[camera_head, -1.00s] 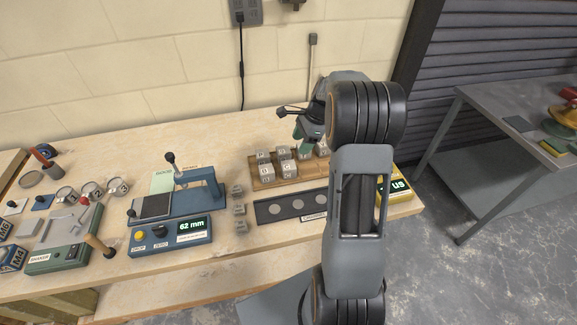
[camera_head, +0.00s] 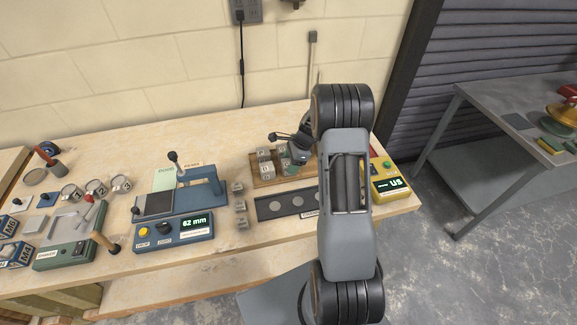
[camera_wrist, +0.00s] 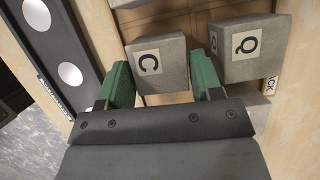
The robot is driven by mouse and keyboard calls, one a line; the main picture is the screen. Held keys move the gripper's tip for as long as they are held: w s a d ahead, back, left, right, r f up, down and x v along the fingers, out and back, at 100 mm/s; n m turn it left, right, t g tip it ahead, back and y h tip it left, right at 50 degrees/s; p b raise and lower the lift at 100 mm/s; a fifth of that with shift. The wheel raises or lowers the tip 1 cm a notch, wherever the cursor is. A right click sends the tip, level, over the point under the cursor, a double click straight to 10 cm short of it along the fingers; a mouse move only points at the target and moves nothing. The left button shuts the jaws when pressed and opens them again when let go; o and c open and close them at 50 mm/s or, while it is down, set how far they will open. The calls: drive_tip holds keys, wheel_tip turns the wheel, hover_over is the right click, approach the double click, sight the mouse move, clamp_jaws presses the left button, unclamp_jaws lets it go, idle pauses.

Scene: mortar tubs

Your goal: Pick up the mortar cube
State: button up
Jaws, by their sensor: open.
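Several grey mortar cubes with letter labels stand on a wooden rack (camera_head: 262,183) in the head view. In the wrist view, a cube labelled C (camera_wrist: 158,66) lies between the two green fingers of my gripper (camera_wrist: 165,80). A cube labelled Q (camera_wrist: 246,48) stands just right of the right finger. My gripper also shows in the head view (camera_head: 290,163), down among the cubes, partly hidden by my arm. It is open, with a finger on each side of the C cube; I cannot tell whether either finger touches it.
A dark strip with pale round spots (camera_head: 272,206) lies in front of the rack. Three small cubes (camera_head: 240,207) stand to its left, beside a blue device reading 62 mm (camera_head: 172,232). A yellow device (camera_head: 391,186) stands right of my arm.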

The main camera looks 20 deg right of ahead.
drive_tip(key=shift+x, duration=1.3)
drive_tip(key=c, duration=0.7)
